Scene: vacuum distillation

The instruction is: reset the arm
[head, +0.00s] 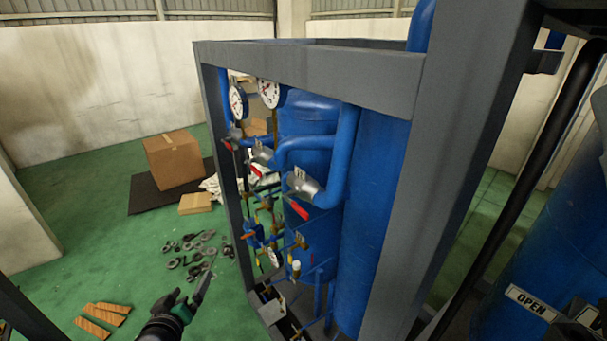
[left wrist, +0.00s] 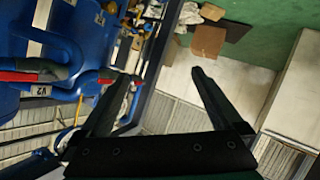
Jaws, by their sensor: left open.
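My left gripper (head: 207,276) reaches in from the bottom of the head view, over the green floor and left of the grey-framed rig. In the left wrist view its two dark fingers (left wrist: 150,78) stand wide apart with nothing between them. The gripper is open and clear of the rig's valves and pipes in the head view. I cannot make out my right gripper in either view.
The grey frame (head: 310,75) holds blue tanks (head: 372,200), gauges and red-handled valves (head: 305,190). A cardboard box (head: 173,160) stands on a dark mat. Loose black parts (head: 190,250) and wooden pieces (head: 103,314) lie on the floor. Bare floor lies at the left.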

